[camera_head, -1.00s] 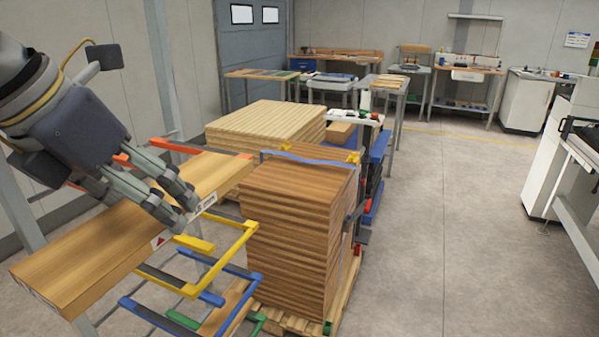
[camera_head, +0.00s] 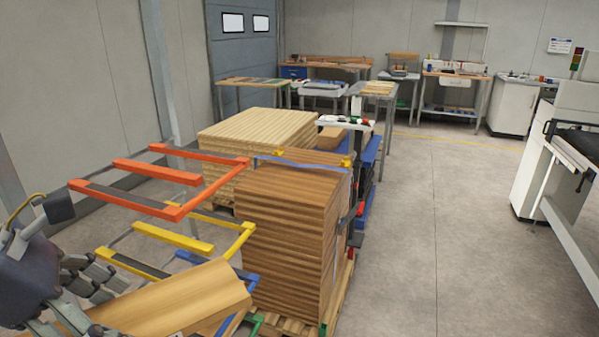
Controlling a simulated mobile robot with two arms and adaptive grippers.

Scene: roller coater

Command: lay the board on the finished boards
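The board (camera_head: 185,298) is a light-brown wooden plank at the lower left, slightly tilted in the picture. My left gripper (camera_head: 88,300) is at the lower left with fingers on either side of the board's near part, and appears shut on it. The board's near end is partly hidden by the gripper and the picture edge. A tall stack of brown boards (camera_head: 290,235) stands on a pallet right of the board. A wider, paler stack (camera_head: 258,130) stands behind it. I cannot tell by label which stack is the finished one. My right gripper is not in view.
A rack with orange arms (camera_head: 160,172), yellow arms (camera_head: 172,236) and blue parts stands left of the brown stack, close to the board. Workbenches (camera_head: 455,85) line the back wall. A machine (camera_head: 560,165) stands at the right. The floor (camera_head: 430,240) between is clear.

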